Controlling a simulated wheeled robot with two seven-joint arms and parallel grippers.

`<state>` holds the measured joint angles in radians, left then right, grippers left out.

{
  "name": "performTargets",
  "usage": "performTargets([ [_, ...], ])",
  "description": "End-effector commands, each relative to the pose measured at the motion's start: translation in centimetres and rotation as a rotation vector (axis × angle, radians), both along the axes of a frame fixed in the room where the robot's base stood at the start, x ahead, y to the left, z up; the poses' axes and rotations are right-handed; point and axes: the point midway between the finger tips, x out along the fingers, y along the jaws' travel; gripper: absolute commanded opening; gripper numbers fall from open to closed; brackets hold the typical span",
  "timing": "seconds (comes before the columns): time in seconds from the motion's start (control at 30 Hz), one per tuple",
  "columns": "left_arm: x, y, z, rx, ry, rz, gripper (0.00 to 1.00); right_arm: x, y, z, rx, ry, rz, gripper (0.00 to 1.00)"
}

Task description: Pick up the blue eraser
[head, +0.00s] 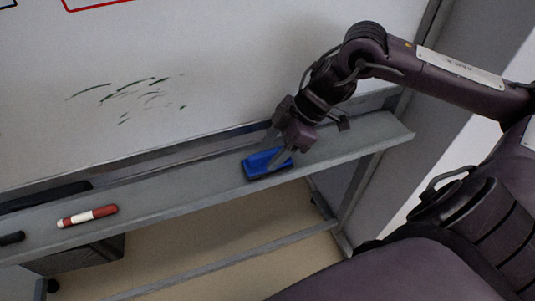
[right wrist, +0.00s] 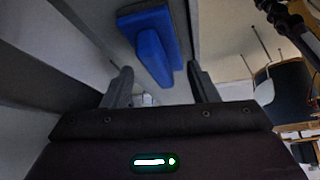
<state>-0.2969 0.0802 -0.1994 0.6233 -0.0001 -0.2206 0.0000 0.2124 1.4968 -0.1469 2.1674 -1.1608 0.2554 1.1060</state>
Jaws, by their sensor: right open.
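The blue eraser (head: 257,164) lies on the grey tray ledge (head: 190,186) of the whiteboard, right of the middle in the head view. It also shows in the right wrist view (right wrist: 152,45), beyond the fingertips. My right gripper (head: 278,151) is open just at the eraser, its fingers partly covering the eraser in the head view. In the right wrist view the two open fingers (right wrist: 160,80) stand apart, with the eraser's near end close to the gap between their tips. Whether a finger touches it I cannot tell. My left gripper is not in view.
A red and white marker (head: 87,216) lies on the ledge at the left, with a dark marker (head: 11,238) and a long black object (head: 45,197) near it. The whiteboard (head: 200,70) with dark smudges rises behind. The ledge between marker and eraser is clear.

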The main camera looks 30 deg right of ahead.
Motion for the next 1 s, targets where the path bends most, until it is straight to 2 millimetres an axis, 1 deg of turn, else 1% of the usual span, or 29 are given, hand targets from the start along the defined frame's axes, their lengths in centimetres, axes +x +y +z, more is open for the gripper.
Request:
performTargets([
  [0.03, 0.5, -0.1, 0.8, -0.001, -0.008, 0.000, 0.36, 0.0, 0.4, 0.2, 0.005, 0.000, 0.004, 0.53],
  [0.13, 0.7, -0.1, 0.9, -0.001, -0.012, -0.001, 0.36, 0.3, 0.8, -1.1, 0.004, -0.001, 0.001, 0.53],
  [0.3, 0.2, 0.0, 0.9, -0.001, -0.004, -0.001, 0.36, 0.5, 1.2, -1.9, 0.000, -0.001, 0.003, 0.53],
  [0.53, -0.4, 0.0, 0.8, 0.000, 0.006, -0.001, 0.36, 0.5, 1.2, -2.1, -0.002, 0.000, 0.004, 0.53],
  [0.57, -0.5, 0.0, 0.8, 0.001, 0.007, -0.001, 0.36, 0.5, 1.2, -2.1, -0.002, 0.000, 0.004, 0.51],
  [0.77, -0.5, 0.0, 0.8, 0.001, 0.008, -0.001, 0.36, 0.5, 1.2, -2.1, -0.002, 0.000, 0.003, 0.25],
  [1.0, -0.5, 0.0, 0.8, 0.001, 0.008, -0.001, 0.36, 0.5, 1.2, -2.1, -0.002, -0.001, 0.003, 0.24],
])
